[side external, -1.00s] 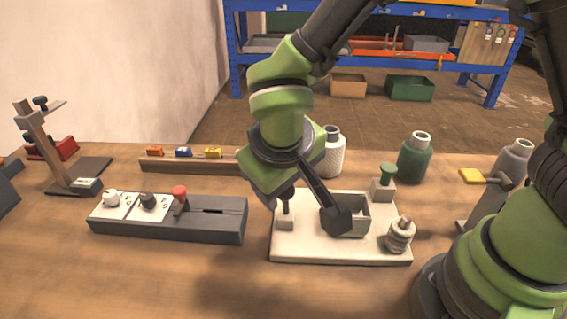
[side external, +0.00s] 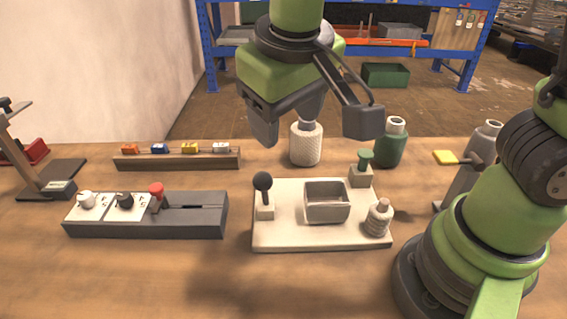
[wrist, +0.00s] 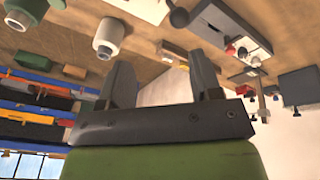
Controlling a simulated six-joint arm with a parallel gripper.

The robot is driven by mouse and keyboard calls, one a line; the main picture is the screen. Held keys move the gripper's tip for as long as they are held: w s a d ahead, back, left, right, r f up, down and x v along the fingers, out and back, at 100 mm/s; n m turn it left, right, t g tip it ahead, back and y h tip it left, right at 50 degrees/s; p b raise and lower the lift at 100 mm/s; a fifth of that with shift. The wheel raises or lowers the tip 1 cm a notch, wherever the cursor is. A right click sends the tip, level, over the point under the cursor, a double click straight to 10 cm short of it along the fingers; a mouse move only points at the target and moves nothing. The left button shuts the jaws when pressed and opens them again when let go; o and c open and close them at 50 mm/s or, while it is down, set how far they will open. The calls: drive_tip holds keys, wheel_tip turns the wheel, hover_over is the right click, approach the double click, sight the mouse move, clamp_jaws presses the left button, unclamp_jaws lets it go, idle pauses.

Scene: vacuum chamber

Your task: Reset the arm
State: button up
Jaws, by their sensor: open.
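My gripper (side external: 314,131) is open and empty, with its two dark fingers spread above the back of the bench. It also shows in the wrist view (wrist: 164,75), with nothing between the fingers. Below it and nearer the camera is a cream base plate (side external: 290,238). The plate carries an open grey box chamber (side external: 327,203), a black-knobbed lever (side external: 263,190) standing upright, a green-knobbed valve (side external: 363,168) and a ribbed grey fitting (side external: 379,219). My gripper touches none of these.
A dark control box (side external: 190,222) with two knobs and a red-topped lever (side external: 156,195) sits left. A rail with small coloured blocks (side external: 180,161) is behind it. A white bottle (side external: 306,145) and green bottle (side external: 391,143) stand behind the plate. The front bench is clear.

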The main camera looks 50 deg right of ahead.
drive_tip(key=s+d+r+m+t+y, duration=0.3)
drive_tip(key=s+d+r, duration=0.3)
drive_tip(key=s+d, duration=0.3)
drive_tip(key=shift+s+r+t+y, duration=0.4)
drive_tip(key=shift+s+t+y, duration=0.1)
drive_tip(key=shift+s+t, duration=0.2)
